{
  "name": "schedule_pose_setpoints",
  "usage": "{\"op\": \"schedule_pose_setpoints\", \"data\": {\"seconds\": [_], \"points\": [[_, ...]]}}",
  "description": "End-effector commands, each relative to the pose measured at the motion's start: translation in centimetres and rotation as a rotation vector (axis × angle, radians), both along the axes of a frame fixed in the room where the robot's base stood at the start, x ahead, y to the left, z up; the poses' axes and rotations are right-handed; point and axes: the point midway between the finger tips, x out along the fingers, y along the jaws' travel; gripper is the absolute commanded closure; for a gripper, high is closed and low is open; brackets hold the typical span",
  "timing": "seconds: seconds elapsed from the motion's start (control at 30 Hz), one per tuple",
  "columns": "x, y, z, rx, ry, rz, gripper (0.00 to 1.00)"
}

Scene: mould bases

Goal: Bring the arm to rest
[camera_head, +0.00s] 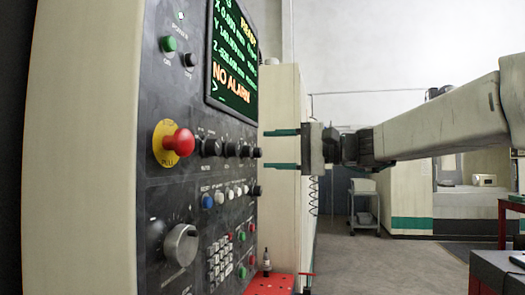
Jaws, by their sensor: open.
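My gripper (283,149) is at the middle of the view, at the end of my arm, which reaches in from the right. Its two teal fingers are apart, one above the other, and point left toward the control panel (185,110). Nothing shows between them. The fingertips appear close to the panel's right edge, just below the screen (231,60); whether they touch it I cannot tell. The screen reads "NO ALARM".
The panel carries a red emergency knob (178,142), a large dial (181,244) and several buttons. A small bottle (266,262) stands on a red surface (270,284) below the gripper. A grey cart (363,205) stands behind, with open floor around it. A red-framed table (510,208) is at right.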

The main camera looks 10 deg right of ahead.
Motion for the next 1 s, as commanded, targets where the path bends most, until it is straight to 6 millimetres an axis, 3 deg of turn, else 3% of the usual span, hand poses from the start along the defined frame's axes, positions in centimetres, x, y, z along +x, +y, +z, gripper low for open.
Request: {"op": "schedule_pose_setpoints", "data": {"seconds": [0.47,0.57,0.67,0.77,0.9,1.0], "points": [[0.0,-0.1,0.0,0.0,0.001,0.0,0.47],[-0.1,-0.1,-0.9,-0.032,0.015,0.001,0.47],[-0.4,-0.3,-4.7,-0.132,0.063,0.009,0.47],[-3.0,-0.9,-10.5,-0.314,0.128,0.028,0.47],[-9.4,-3.3,-18.9,-0.63,0.201,0.073,0.47],[-14.6,-5.9,-24.0,-0.854,0.237,0.11,0.47]]}}
